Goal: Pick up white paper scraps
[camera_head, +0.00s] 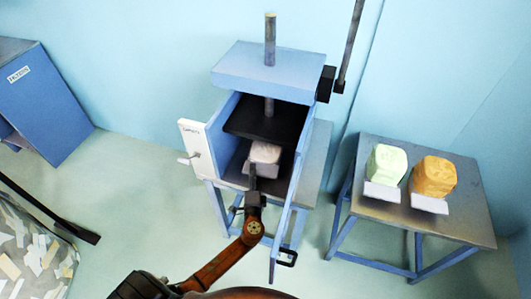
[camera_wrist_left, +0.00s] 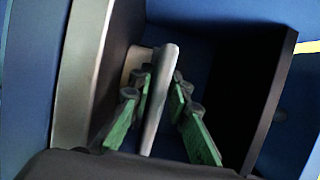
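A pale, slightly pinkish white block of pressed paper (camera_head: 266,152) sits inside the open box of the blue press (camera_head: 268,72), with a whitish piece at its front. My left gripper (camera_head: 253,172) reaches into the press box from the front, at the block's near side. In the left wrist view a pale upright slab (camera_wrist_left: 160,98) stands between the green-padded fingers of my left gripper (camera_wrist_left: 163,80). Dark gaps show on both sides of the slab, so the fingers look open around it. The fingertips are close to it. My right gripper is out of view.
A table (camera_head: 455,215) at the right bears a green block (camera_head: 387,162) and an orange block (camera_head: 434,177) with white front pieces. A container of loose scraps (camera_head: 35,255) stands at lower left. A blue cabinet (camera_head: 48,105) is behind it.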

